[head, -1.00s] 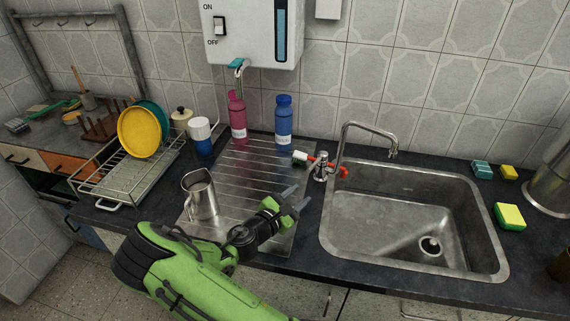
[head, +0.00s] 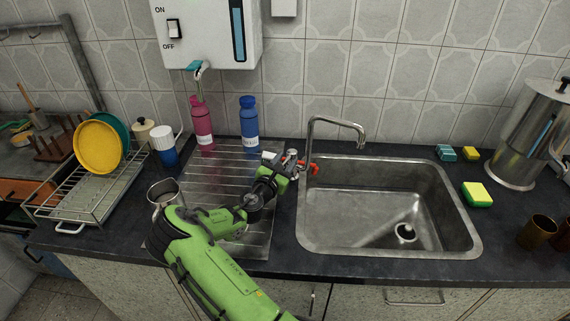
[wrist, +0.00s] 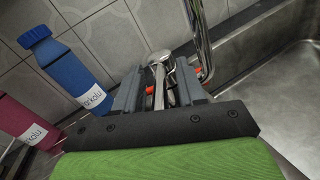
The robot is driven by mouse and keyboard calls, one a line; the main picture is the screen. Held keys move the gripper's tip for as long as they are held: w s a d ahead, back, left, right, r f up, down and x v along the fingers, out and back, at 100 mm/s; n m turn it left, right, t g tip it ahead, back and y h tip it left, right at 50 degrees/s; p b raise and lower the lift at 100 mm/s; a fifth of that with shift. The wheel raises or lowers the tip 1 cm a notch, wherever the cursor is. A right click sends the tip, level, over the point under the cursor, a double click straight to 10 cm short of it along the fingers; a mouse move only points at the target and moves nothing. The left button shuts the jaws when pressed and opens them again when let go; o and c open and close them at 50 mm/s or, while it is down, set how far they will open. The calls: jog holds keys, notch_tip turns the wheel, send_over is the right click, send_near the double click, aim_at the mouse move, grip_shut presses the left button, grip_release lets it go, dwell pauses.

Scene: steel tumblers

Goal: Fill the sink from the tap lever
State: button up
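The steel sink (head: 345,190) is empty, with its drain hole (head: 405,232) bare. The tap (head: 312,140) stands at its left back corner, its spout over the basin, and no water runs from it. Red handles (head: 314,169) show at its base. My gripper (head: 284,163) is at the tap base, left of the spout. In the wrist view its two dark fingers (wrist: 160,88) are apart, with the metal tap lever (wrist: 159,60) between them. I cannot tell whether either finger touches the lever.
A blue bottle (head: 249,124) and a pink bottle (head: 202,122) stand behind the drainboard (head: 205,178). A steel jug (head: 163,190) is at its left, by my arm. Sponges (head: 477,194) and a large steel pot (head: 520,150) are right of the sink.

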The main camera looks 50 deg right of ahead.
jog(key=shift+c, duration=0.3)
grip_shut()
